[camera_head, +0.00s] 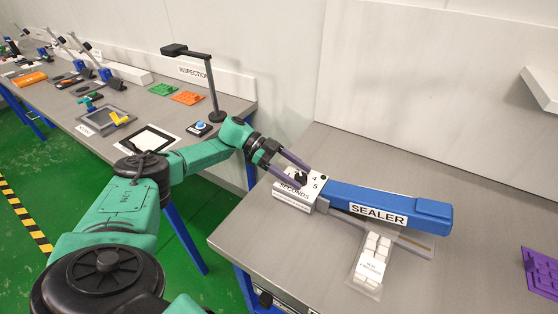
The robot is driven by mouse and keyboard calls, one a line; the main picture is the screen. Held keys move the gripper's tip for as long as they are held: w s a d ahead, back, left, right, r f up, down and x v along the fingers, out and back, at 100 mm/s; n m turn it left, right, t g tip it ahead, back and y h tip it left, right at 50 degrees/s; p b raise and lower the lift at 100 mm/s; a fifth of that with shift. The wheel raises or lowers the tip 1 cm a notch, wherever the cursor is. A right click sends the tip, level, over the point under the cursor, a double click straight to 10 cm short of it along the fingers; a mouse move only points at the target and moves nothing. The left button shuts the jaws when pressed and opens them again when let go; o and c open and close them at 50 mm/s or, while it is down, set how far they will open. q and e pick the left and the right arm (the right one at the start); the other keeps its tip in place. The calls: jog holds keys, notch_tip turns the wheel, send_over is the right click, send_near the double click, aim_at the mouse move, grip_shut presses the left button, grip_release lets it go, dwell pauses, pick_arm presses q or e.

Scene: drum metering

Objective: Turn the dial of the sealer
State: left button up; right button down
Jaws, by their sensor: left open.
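The sealer (385,204) is a long blue bar with a white SEALER label, lying on the grey table at right. Its white control box (318,184) at the left end carries a SECONDS label and the numbers 4 and 5. The dial (300,178) is a small dark knob there, partly hidden by my gripper. My left gripper (303,176) reaches in from the left with purple fingers open, one on each side of the dial. I cannot tell if they touch it. My right gripper is not in view.
A clear tray of white blocks (371,258) lies in front of the sealer. A purple tray (540,272) is at the right edge. A second bench (70,105) at left holds an INSPECTION sign, a lamp arm (213,85) and coloured parts.

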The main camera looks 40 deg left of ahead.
pick_arm(q)
jog(key=b+v, duration=0.6)
jog(key=v, duration=0.7)
jog(key=shift+s+a, duration=0.1)
